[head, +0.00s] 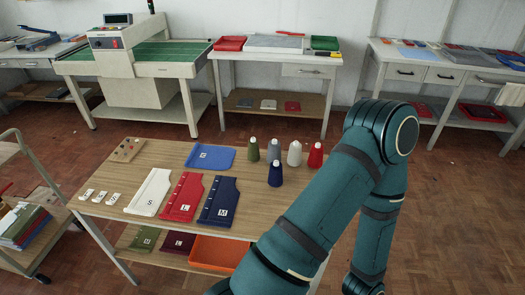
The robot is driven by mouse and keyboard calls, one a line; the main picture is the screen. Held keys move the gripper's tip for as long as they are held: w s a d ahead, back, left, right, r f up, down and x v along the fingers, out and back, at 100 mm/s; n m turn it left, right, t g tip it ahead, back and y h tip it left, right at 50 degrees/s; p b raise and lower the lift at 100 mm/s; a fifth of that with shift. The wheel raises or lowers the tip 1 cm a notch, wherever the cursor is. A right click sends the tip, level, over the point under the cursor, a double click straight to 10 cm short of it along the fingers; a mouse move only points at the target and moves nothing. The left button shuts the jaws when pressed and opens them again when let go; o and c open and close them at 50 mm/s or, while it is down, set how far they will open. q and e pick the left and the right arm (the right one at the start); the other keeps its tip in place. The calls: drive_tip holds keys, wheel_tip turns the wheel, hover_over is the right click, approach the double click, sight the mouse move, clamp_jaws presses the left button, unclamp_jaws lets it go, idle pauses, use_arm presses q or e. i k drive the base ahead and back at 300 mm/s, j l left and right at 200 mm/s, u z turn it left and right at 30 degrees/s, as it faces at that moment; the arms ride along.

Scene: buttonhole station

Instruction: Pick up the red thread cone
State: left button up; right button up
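The red thread cone (316,157) stands upright on the wooden table, at the right end of a row of thread cones. It has a pale top. Its right side is close to my teal arm in the picture, but the cone itself shows clearly. One arm of mine fills the right and lower middle of the head view, bent at a high elbow. Neither gripper shows in the head view, so I cannot see what they hold.
Flat white (150,190), red (182,195), navy (219,200) and blue (210,156) pieces lie leftward on the table (160,157).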

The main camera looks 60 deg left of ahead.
sight(316, 159)
drive_tip(key=u, duration=1.55)
drive_tip(key=l+u, duration=0.1)
drive_tip(key=i+l, duration=0.1)
drive_tip(key=l, duration=0.4)
drive_tip(key=i+l, duration=0.1)
drive_tip(key=l, duration=0.4)
drive_tip(key=i+l, duration=0.15)
drive_tip(key=l, duration=0.15)
drive_tip(key=i+l, duration=0.15)
drive_tip(key=l, duration=0.15)
drive_tip(key=i+l, duration=0.2)
drive_tip(key=l, duration=0.1)
